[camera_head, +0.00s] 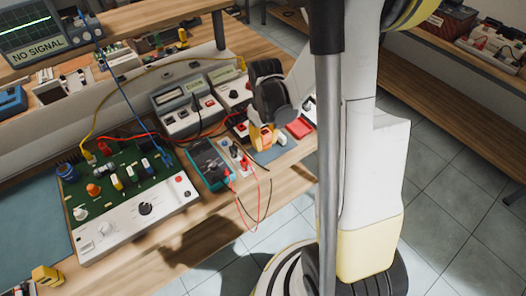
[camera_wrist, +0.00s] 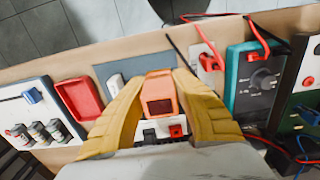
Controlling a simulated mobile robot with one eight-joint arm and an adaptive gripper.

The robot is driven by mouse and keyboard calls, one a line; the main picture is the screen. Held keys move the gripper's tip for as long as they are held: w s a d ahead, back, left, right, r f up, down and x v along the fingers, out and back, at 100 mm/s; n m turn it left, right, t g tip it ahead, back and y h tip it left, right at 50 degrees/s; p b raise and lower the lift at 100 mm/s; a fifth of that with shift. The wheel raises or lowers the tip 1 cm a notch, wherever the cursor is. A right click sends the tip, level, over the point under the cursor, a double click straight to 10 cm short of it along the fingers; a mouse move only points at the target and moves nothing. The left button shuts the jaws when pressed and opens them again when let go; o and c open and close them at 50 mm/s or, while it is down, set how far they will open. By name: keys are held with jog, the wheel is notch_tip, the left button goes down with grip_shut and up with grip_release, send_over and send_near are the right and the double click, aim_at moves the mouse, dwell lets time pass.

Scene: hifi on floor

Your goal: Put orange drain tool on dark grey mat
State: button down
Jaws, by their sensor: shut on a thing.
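The orange drain tool (camera_wrist: 159,88) is between the two yellow fingers of my gripper (camera_wrist: 158,100) in the wrist view. My gripper is shut on it, with a finger at each side. The dark grey mat (camera_wrist: 108,72) lies on the bench just beyond the tool and partly behind it. A small white piece (camera_wrist: 117,83) lies on the mat. In the head view, my gripper (camera_head: 262,138) is low over the bench's right end, and the mat (camera_head: 263,158) shows beside it. I cannot tell whether the tool touches the mat.
A red tray (camera_wrist: 80,99) lies left of the mat in the wrist view. A teal multimeter (camera_wrist: 255,80) with red and black leads stands to the right. In the head view, a green circuit board (camera_head: 130,175) and instruments (camera_head: 185,105) crowd the bench. The bench edge is close to the mat.

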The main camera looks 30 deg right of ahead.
aim_at(262, 153)
jog(key=shift+w+f, duration=0.5)
jog(key=shift+w, duration=0.3)
jog(key=shift+f+b, duration=1.05)
jog(key=shift+f, duration=0.9)
jog(key=shift+f, duration=0.2)
jog(key=c, duration=1.2)
grip_release()
jog(key=shift+o, duration=0.2)
jog(key=shift+r, duration=0.1)
